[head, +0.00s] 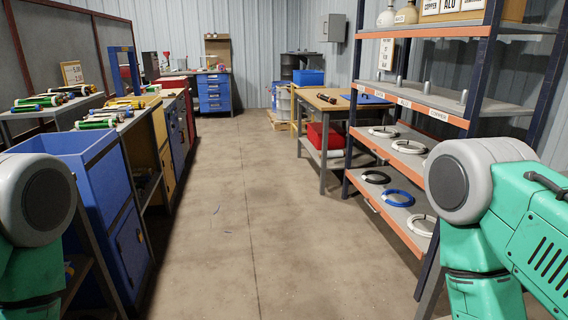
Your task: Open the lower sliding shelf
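A shelf rack (489,60) with dark blue posts stands on the right in the head view. Its lower shelf (390,216) has an orange front edge with a small pale handle near its far end. It carries a black coil (376,177), a blue coil (397,203) and a white coil, whose near part is close to my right arm. How far this shelf is slid out, I cannot tell. A middle shelf (378,151) above it holds several white coils. Only upper parts of my arms show at both sides, and neither gripper is in view.
A clear concrete aisle (230,210) runs down the middle. A blue bin (105,175) and benches with cable pieces line the left. A wooden-topped table (332,103) with a red crate (326,136) stands beyond the rack, and a blue drawer cabinet (214,92) at the back.

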